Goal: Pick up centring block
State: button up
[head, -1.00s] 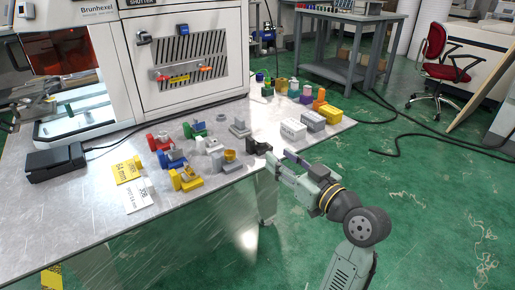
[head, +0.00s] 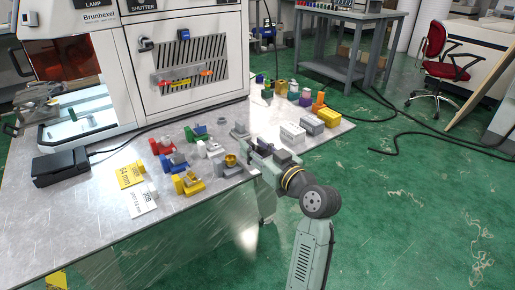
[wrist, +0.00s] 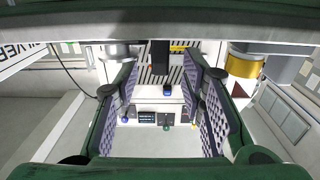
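No part is clearly marked as the centring block, so I cannot tell which one it is. A grey stepped block (head: 239,130) stands on the metal table, just beyond my gripper (head: 254,150). My gripper is low over the table's right front edge. In the wrist view, my gripper (wrist: 163,105) has its purple-padded fingers wide apart with nothing seen held between them. A silver cylinder (wrist: 118,52) and a brass-coloured cylinder (wrist: 243,66) show beside the fingers.
White (head: 292,134), grey (head: 312,125) and yellow (head: 328,117) boxes stand right of my gripper. A yellow card (head: 130,174) and white card (head: 142,200) lie at left. The machine (head: 185,60) stands behind. The table's front left (head: 85,225) is clear.

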jog(key=shift+c, duration=0.3)
grip_shut()
dwell(0.4)
